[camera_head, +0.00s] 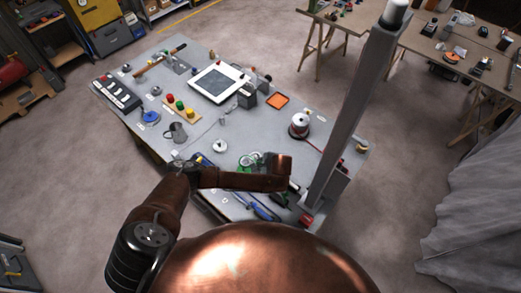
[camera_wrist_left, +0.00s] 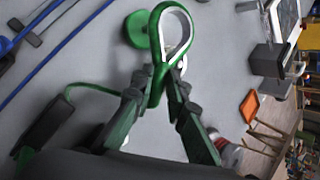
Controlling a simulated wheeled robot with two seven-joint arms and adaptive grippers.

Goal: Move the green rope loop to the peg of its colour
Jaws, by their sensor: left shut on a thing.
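The green rope loop (camera_wrist_left: 158,24) stands up between the fingertips of my left gripper (camera_wrist_left: 160,82), which is shut on it in the left wrist view. A green disc (camera_wrist_left: 135,30) lies behind the loop; I cannot tell whether it belongs to a peg. In the head view my left arm reaches over the front of the grey table (camera_head: 225,120), and green items (camera_head: 246,160) show just beyond it. My left fingertips are largely hidden there by the arm. My right gripper is in neither view.
A tall grey post (camera_head: 350,110) rises at the table's right. Blue cords (camera_wrist_left: 58,52) lie left in the wrist view.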

